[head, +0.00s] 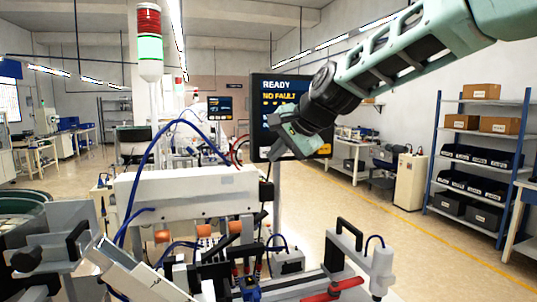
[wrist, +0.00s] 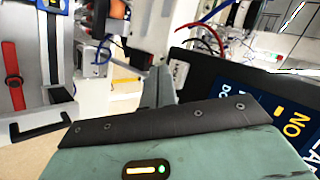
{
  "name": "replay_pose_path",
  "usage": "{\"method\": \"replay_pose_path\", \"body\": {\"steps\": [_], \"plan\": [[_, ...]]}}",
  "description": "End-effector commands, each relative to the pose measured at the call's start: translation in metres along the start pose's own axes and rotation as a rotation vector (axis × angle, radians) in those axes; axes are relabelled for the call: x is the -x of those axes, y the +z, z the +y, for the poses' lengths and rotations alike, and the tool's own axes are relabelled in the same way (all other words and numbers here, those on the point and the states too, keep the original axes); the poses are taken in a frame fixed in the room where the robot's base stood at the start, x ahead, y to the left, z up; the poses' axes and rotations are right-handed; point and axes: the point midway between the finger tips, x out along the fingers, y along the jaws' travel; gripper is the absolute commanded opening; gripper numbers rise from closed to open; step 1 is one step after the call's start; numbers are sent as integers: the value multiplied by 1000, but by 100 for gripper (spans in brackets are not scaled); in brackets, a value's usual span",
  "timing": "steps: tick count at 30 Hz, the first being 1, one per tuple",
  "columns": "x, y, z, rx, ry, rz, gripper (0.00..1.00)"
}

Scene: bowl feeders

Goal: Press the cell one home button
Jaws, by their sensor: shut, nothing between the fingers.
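The dark cell screen (head: 283,84) stands upright in the middle of the head view and reads READY and NO FAULT. A small yellow patch (head: 323,150) shows at its lower right corner; I cannot tell if it is the home button. My gripper (head: 283,150) is shut and empty, in front of the screen's lower part, hiding much of it. In the wrist view, my gripper's grey fingers (wrist: 160,88) point away beside the screen (wrist: 245,85), which appears turned on its side at the right. I cannot tell whether they touch it. No button labelled home is readable.
A white machine beam (head: 190,187) with blue hoses lies left of the screen, below a red and green stack light (head: 150,45). Fixtures with a red lever (head: 333,289) fill the foreground. A blue shelf rack (head: 480,155) stands at right, with open floor before it.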

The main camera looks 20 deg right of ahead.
Motion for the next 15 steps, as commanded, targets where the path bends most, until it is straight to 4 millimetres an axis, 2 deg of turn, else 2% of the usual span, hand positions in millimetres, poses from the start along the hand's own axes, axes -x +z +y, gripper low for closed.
{"method": "replay_pose_path", "body": {"steps": [8,15], "plan": [[1,1,0,0,0,0,0],[16,11,10,1,-2,1,0]]}}
